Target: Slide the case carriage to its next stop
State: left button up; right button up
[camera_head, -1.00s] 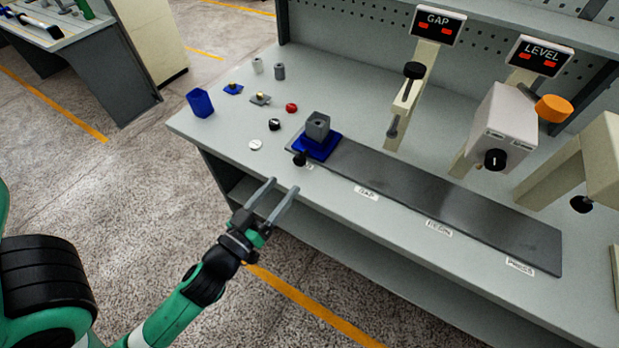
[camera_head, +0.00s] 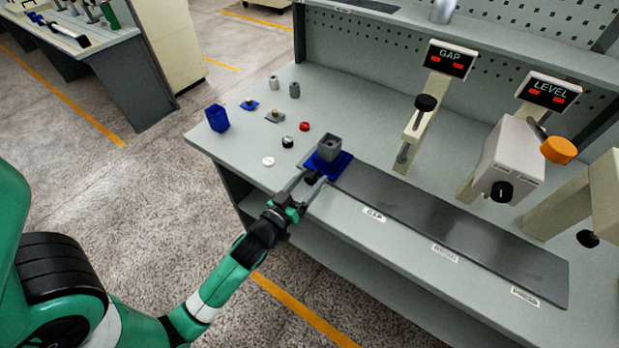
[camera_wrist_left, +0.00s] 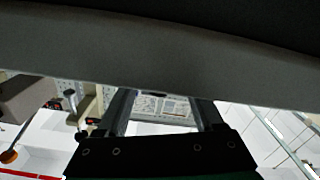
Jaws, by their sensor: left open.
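The case carriage is a blue base (camera_head: 340,168) with a grey square case (camera_head: 330,147) on top. It sits at the left end of a dark track (camera_head: 440,228). A black knob (camera_head: 312,178) sticks out from the carriage's front. My left gripper (camera_head: 308,180) is open, with its two fingers reaching around the knob, one on each side. I cannot tell whether they touch it. In the left wrist view the fingers (camera_wrist_left: 165,108) are apart, and a dark blurred shape covers the top of the picture. My right gripper is not in view.
Labels (camera_head: 374,214) line the bench's front edge beside the track. GAP (camera_head: 450,60) and LEVEL (camera_head: 548,92) stations stand behind it. The track right of the carriage is clear.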

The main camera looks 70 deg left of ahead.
pick_arm(q)
grip_shut()
dwell(0.3)
dwell(1.1)
